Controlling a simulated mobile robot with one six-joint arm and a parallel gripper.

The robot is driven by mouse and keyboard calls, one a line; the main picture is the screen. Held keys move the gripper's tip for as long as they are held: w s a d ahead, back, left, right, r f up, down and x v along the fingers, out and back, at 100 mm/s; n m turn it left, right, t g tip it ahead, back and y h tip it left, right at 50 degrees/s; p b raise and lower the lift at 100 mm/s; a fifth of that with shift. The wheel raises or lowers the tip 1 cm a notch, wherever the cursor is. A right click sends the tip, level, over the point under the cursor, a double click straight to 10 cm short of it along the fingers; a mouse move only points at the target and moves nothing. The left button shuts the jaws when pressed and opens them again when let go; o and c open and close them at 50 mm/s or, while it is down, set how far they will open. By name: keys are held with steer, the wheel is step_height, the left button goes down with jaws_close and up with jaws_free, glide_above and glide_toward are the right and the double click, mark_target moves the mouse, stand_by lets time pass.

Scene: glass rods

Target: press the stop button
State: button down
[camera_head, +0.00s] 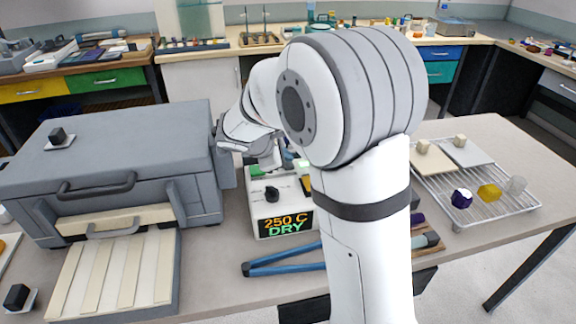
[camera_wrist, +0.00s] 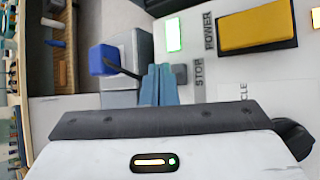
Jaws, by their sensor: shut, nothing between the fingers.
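The control box (camera_head: 262,208) stands on the bench, with a front display reading "250 C DRY". In the wrist view its white top carries a STOP label (camera_wrist: 199,72) with a small grey stop button (camera_wrist: 180,74) beside it. My gripper (camera_wrist: 160,68) is shut and empty. Its blue-grey fingertips appear just left of the stop button in the wrist view; I cannot tell whether they touch it. In the head view my arm covers part of the box, and the stop button cannot be made out there.
A lit green panel (camera_wrist: 174,35) and a large yellow block (camera_wrist: 257,27) are near the POWER label. A grey furnace (camera_head: 115,150) stands left of the box. A wire rack (camera_head: 480,190) with small pieces is on the right.

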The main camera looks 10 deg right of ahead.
steer(key=shift+f+b, duration=0.4)
steer(key=shift+f, duration=0.15)
stand_by(0.7)
steer(key=shift+r, duration=0.1)
steer(key=shift+r+p, duration=0.65)
steer(key=shift+r, duration=0.2)
steer(key=shift+r+p, duration=1.95)
steer(key=shift+r, duration=0.6)
steer(key=s+m+g+y, duration=0.2)
steer(key=s+m+y, duration=0.5)
steer(key=s+m, duration=0.9)
steer(key=s+d, duration=0.1)
steer(key=s, duration=1.1)
steer(key=shift+r+g, duration=0.2)
steer(key=shift+g, duration=0.2)
